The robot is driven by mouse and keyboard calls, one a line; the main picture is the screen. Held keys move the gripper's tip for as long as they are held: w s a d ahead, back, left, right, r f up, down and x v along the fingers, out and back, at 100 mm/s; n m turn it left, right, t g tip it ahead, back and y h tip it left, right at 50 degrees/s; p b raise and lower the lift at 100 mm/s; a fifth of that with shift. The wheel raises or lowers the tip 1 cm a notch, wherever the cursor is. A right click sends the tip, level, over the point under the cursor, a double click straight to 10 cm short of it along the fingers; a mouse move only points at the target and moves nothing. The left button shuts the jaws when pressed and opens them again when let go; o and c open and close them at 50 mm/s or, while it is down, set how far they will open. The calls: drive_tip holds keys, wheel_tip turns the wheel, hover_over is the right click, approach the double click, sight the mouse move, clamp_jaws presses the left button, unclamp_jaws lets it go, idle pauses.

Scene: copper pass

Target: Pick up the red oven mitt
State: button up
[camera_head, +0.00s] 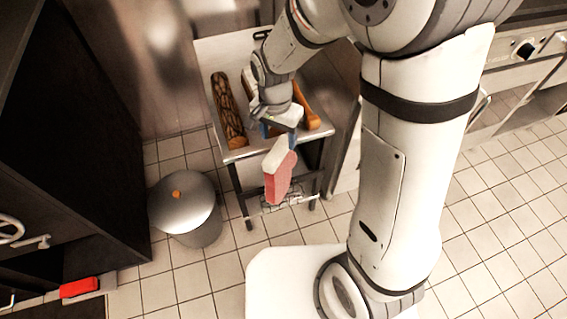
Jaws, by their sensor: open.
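The red oven mitt (279,178) hangs with its pale cuff up, just in front of the near edge of the metal table. My gripper (280,135) is open, right above the cuff, with its blue fingertips partly showing. I cannot tell whether the fingers touch or straddle the cuff. What the mitt hangs from is hidden behind the cuff and my gripper.
The metal table (236,155) bears a dark patterned roll (229,112) and an orange-brown wooden item (309,119). A lidded grey bin (184,200) stands left. A red block (79,288) lies lower left, near the dark cabinet. Tiled floor is clear at lower right.

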sight(278, 147)
drive_tip(key=f, duration=0.2)
drive_tip(key=f+b, duration=0.1)
drive_tip(key=f, duration=0.5)
drive_tip(key=shift+w+b, duration=0.3)
drive_tip(key=shift+b, duration=0.1)
drive_tip(key=shift+f, duration=0.2)
clamp_jaws()
idle(0.7)
